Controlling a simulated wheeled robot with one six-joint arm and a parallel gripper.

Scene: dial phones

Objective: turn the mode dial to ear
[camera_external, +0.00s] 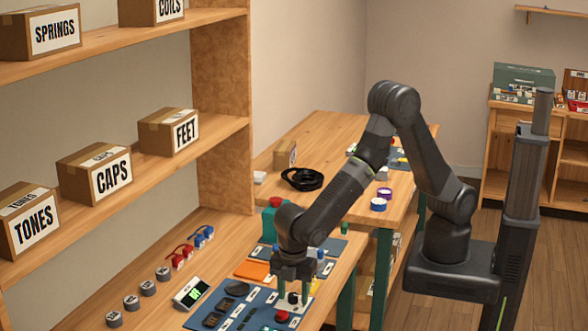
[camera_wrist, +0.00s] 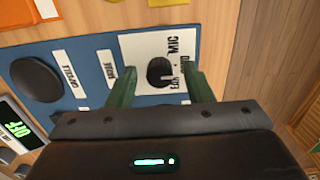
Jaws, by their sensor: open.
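The mode dial (camera_wrist: 159,71) is a round black knob on a pale plate (camera_wrist: 135,50) on the blue mat, seen in the wrist view. The labels MIC (camera_wrist: 173,46) and EAR (camera_wrist: 175,85) are beside it; part of another label is hidden behind a finger. The way the knob points is hard to tell. My gripper (camera_wrist: 158,76) is open, its two green fingers on either side of the knob, apart from it as far as I can see. In the external view my gripper (camera_external: 293,287) points down over the plate at the mat's right side.
The blue mat (camera_external: 262,305) also holds a black round disc (camera_wrist: 36,80) and several labels. A small display with green text (camera_external: 191,292) stands left of it. A red button (camera_external: 282,317) is near the front. Several grey knobs line the back of the bench.

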